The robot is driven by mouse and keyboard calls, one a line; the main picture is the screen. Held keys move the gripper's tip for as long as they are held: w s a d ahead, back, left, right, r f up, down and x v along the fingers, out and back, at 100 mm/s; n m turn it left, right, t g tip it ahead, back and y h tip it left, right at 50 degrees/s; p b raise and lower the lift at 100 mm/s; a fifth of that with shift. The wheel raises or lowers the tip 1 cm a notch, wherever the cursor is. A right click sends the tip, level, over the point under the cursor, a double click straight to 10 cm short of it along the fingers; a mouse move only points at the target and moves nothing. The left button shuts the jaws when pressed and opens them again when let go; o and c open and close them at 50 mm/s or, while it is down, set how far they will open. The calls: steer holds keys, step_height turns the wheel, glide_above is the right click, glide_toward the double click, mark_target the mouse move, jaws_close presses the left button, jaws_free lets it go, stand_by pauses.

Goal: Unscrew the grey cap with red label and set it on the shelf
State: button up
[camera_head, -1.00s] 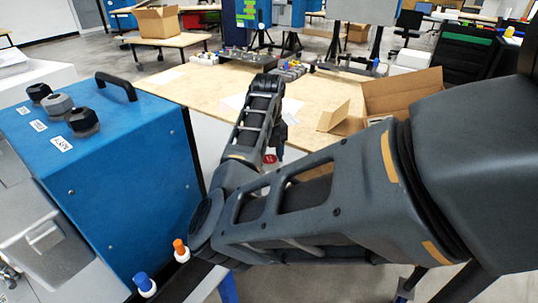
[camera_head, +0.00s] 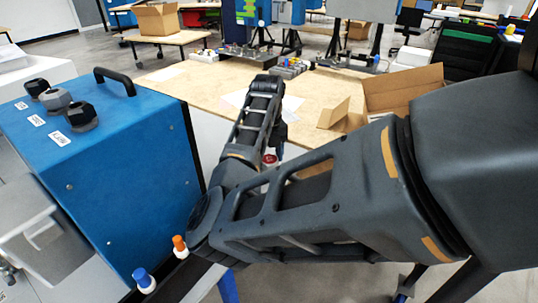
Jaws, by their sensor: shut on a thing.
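Three knob-like caps stand in a row on top of the blue box at the left: a black one (camera_head: 36,87), a grey one (camera_head: 55,101) and a dark one (camera_head: 82,116). Each has a small white label with dark marks beside it. I see no red label on them. My arm reaches from the right to an elbow at the lower middle, then back over the wooden table. Its far end turns down behind the forearm, so my gripper's jaws are hidden. A small red and white thing (camera_head: 270,160) shows beside the forearm; I cannot tell what it is.
The blue box (camera_head: 130,190) has a black handle (camera_head: 116,80). Blue-capped (camera_head: 143,280) and orange-capped (camera_head: 180,246) bottles stand near my elbow. The wooden table (camera_head: 200,85) has bare room at its left; an open cardboard box (camera_head: 405,90) is at its right.

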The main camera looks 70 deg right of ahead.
steer(key=o, duration=1.5)
steer(key=shift+o, duration=0.2)
steer(key=shift+r, duration=0.1)
steer(key=shift+r+p, duration=2.95)
steer(key=shift+r, duration=0.5)
